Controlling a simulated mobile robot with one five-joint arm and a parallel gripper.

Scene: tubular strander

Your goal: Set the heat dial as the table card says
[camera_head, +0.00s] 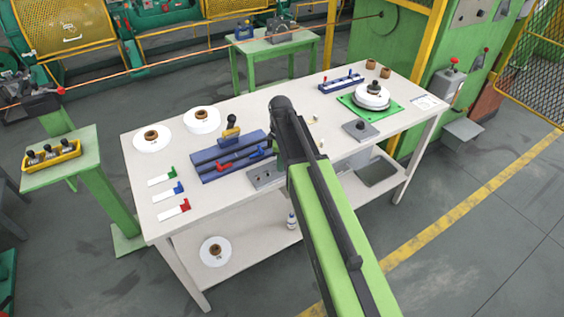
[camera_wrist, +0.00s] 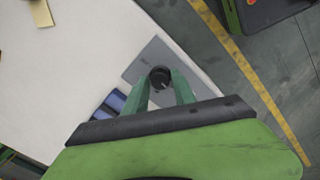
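In the wrist view a round black dial (camera_wrist: 160,77) with a pale mark sits on a grey plate (camera_wrist: 147,57) near the table edge. The two green fingers of my gripper (camera_wrist: 160,73) are apart, one on each side of the dial. Small gaps seem to show, but contact is hard to judge. In the head view my arm hides the fingers. It shows a grey plate with a black knob (camera_head: 361,126) and another grey plate (camera_head: 264,177), partly behind my arm. I cannot tell surely which is under my gripper. The table card (camera_head: 428,101) lies at the right end; its writing is too small to read.
White spools (camera_head: 151,140) lie at the back left. A white disc (camera_head: 371,99) on a green base and a small blue rack (camera_head: 340,83) stand right.

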